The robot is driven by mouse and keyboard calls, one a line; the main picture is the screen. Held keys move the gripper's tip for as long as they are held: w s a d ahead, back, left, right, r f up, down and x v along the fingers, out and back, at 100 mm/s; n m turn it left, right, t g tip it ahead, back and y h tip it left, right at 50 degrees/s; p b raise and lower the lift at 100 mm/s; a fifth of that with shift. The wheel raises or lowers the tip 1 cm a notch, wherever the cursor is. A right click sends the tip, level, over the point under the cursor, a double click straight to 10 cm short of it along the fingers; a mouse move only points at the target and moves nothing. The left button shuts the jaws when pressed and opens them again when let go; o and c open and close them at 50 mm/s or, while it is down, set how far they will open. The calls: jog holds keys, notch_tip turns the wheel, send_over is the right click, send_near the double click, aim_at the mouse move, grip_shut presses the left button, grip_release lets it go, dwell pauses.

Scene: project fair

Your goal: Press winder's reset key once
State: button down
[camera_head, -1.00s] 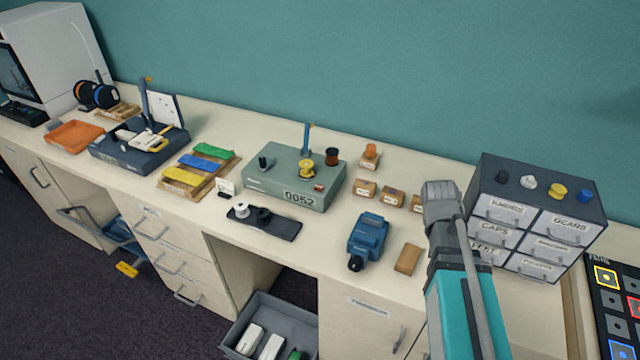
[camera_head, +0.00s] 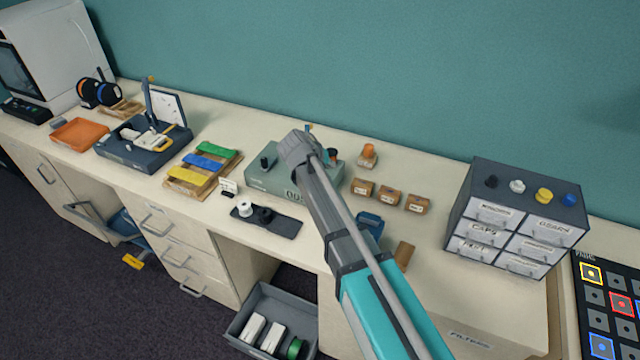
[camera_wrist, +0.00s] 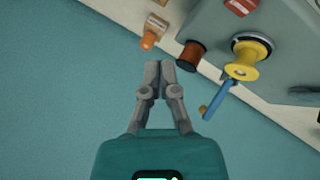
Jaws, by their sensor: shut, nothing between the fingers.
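The winder (camera_head: 268,178) is a grey-green box on the bench, with its right part and most of its counter hidden behind my arm in the head view. In the wrist view its grey top (camera_wrist: 285,35) carries a yellow spool (camera_wrist: 243,66), a brown spool (camera_wrist: 190,56) and a blue arm (camera_wrist: 216,101). A red key (camera_wrist: 240,6) with a pale marking shows at the top edge, partly cut off. My gripper (camera_wrist: 158,66) is shut and empty. In the picture its tips lie left of the brown spool, apart from the key. Their height above the bench is unclear.
An orange-topped wooden block (camera_head: 368,156) stands right of the winder, with small wooden boxes (camera_head: 389,196) in front. A black tray (camera_head: 280,226) with spools lies before it. A drawer cabinet (camera_head: 515,219) stands farther right. The teal wall (camera_head: 400,80) is close behind.

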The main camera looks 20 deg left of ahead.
jog(key=a, duration=0.1)
jog(key=a+r, duration=0.1)
jog(key=a, duration=0.1)
jog(key=shift+s+a+r+t, duration=0.1)
jog(key=shift+a+t, duration=0.2)
notch_tip(320, 180, down, 9)
jog(key=b, duration=0.8)
jog(key=shift+r, duration=0.1)
jog(key=shift+b, duration=0.35)
dwell(1.4)
jog(key=shift+f+b, duration=0.3)
jog(key=shift+f, duration=0.1)
jog(key=shift+f+b, duration=0.45)
jog(key=shift+b, duration=0.05)
dwell(0.9)
jog(key=shift+r, duration=0.15)
dwell(0.3)
jog(key=shift+r+p, duration=0.75)
jog(key=shift+p, duration=0.2)
